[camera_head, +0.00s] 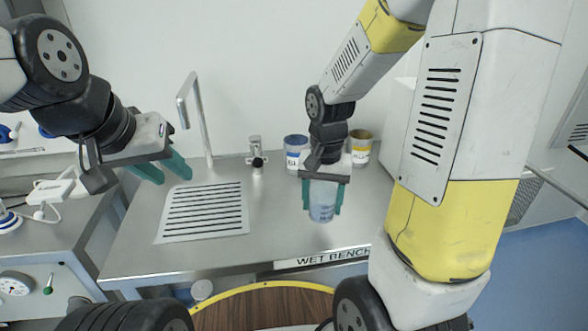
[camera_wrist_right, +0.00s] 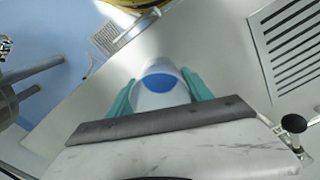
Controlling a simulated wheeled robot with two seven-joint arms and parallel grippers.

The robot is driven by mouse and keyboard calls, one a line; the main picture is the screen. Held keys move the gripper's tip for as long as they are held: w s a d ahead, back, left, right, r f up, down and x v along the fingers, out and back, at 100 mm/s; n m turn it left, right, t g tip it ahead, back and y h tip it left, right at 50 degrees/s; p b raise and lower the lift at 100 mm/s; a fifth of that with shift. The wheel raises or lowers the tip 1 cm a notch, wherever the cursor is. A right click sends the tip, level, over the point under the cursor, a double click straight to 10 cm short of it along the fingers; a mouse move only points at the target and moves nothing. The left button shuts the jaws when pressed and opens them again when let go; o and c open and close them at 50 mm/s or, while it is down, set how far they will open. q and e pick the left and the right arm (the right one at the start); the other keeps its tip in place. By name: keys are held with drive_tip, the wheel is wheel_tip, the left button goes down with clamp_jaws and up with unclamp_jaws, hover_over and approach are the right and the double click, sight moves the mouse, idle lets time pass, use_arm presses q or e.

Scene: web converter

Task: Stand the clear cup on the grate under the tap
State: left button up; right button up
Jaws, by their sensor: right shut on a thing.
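The clear cup (camera_head: 321,203) is between the teal fingers of my right gripper (camera_head: 322,200), which is shut on it. In the right wrist view the cup (camera_wrist_right: 160,95) shows a blue patch between both fingers. Whether it touches the bench below cannot be told. The slotted grate (camera_head: 204,211) lies in the bench to the left of the cup; its slots also show in the right wrist view (camera_wrist_right: 290,50). The tall bent tap (camera_head: 194,110) rises behind the grate. My left gripper (camera_head: 164,167) is open and empty, above the back left of the grate.
A blue-labelled container (camera_head: 296,150) and a yellow-labelled container (camera_head: 360,150) stand at the back of the wet bench (camera_head: 270,236). A small valve fitting (camera_head: 257,157) stands between the tap and the containers. Bare steel lies between the cup and the grate.

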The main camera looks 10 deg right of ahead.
drive_tip(key=w, duration=0.5)
drive_tip(key=w+a+f, duration=0.1)
drive_tip(key=w, duration=0.8)
drive_tip(key=shift+w+a+f, duration=0.15)
drive_tip(key=shift+w+f, duration=0.05)
drive_tip(key=shift+w, duration=0.1)
drive_tip(key=shift+f, duration=1.75)
drive_tip(key=shift+w+f, duration=0.1)
drive_tip(key=o, duration=1.4)
drive_tip(key=shift+c, duration=0.2)
